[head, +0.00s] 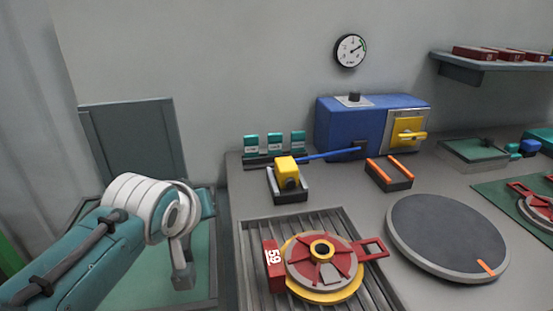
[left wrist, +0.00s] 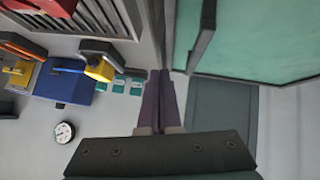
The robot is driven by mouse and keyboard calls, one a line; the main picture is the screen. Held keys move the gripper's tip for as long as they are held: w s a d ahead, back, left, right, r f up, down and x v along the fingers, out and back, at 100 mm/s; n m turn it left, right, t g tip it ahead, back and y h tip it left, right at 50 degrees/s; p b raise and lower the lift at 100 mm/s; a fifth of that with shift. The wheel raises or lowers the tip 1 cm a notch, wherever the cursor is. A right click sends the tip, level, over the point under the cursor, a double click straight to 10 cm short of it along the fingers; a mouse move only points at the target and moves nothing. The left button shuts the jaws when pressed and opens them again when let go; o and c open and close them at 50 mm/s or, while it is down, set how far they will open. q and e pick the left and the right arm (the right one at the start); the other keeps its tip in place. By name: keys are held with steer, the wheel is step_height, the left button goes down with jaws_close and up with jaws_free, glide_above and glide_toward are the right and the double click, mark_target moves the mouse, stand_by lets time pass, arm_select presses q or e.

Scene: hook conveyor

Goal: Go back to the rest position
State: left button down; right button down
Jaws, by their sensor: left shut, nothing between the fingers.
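My left arm (head: 75,255) comes in from the left in the head view, over the green-floored tray (head: 140,285) beside the grey workbench. My left gripper (left wrist: 160,75) shows in the left wrist view with its two dark fingers together and nothing between them. It touches no object that I can see. In the head view its fingers are hard to make out beyond the pale wrist. My right arm and gripper are not in view.
The red and yellow wheel (head: 322,264) lies on a ribbed grey bed (head: 255,235). A round dark turntable (head: 440,230) is to its right. A blue box (head: 345,125) and a yellow block (head: 287,168) stand behind. A dark panel (head: 135,140) stands behind the tray.

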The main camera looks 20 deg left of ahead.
arm_select(q)
steer(key=s+d+r+m+g+h, duration=0.1)
steer(key=s+d+r+m+g, duration=0.15)
steer(key=s, duration=0.65)
steer(key=s+d+r+m+g+h, duration=0.15)
steer(key=s+d+m, duration=0.25)
steer(key=s, duration=0.4)
steer(key=s+d+r+m+g+h, duration=0.1)
steer(key=s+d+r+m, duration=0.15)
steer(key=s, duration=0.65)
step_height(320, 180, up, 36)
steer(key=p, duration=3.7)
steer(key=shift+d+r+m, duration=0.15)
steer(key=shift+m, duration=0.25)
